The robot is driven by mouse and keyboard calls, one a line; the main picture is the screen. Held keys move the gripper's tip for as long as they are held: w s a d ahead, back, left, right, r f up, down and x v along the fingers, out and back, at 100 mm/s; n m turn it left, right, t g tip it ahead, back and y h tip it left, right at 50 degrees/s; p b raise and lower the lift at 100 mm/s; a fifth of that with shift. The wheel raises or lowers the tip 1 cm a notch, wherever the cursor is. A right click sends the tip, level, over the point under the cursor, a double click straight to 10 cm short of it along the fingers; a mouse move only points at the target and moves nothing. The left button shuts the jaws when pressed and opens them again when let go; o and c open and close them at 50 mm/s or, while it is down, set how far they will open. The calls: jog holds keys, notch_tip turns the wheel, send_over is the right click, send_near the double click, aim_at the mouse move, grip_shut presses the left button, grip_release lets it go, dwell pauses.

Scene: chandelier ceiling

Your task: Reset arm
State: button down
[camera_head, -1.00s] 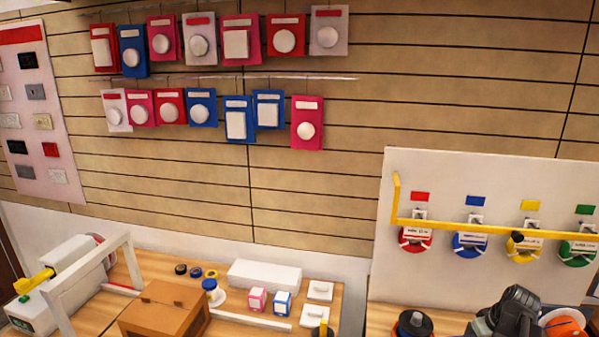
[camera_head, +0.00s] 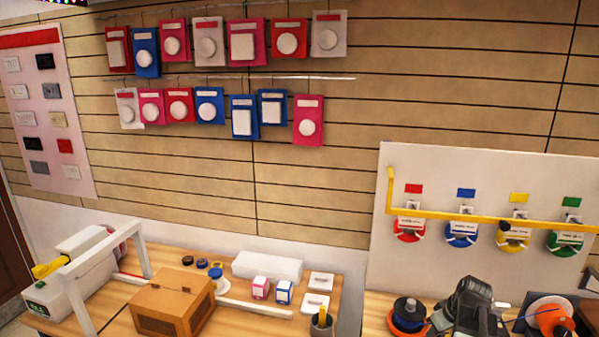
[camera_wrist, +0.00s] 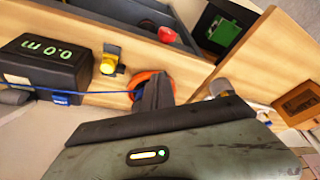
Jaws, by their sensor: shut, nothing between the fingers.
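My gripper (camera_wrist: 154,96) shows in the wrist view as dark, closed fingers above my grey-green wrist housing. The fingers are shut with nothing between them. They partly cover an orange round thing (camera_wrist: 140,84) on the wooden bench top behind them. In the head view my dark arm (camera_head: 468,303) is at the lower right, over the bench between two spools; the fingertips cannot be made out there.
An orange spool with a black hub (camera_head: 407,314) and another orange spool (camera_head: 551,316) flank my arm. A white board (camera_head: 480,180) with a yellow bar stands behind. The wrist view shows a black length meter (camera_wrist: 42,62).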

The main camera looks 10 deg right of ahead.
jog(key=w+a+f+n+g+b, duration=0.1)
jog(key=w+a+n, duration=0.1)
jog(key=a, duration=1.1)
jog(key=w+a+f+n+g+b, duration=0.1)
jog(key=w+a+f+n, duration=0.15)
jog(key=a, duration=0.95)
jog(key=s+a+m+g, duration=0.1)
jog(key=s+a+m, duration=0.5)
jog(key=a+m, duration=0.1)
jog(key=shift+a+f+g+h, duration=0.15)
jog(key=shift+a+g+h, duration=0.25)
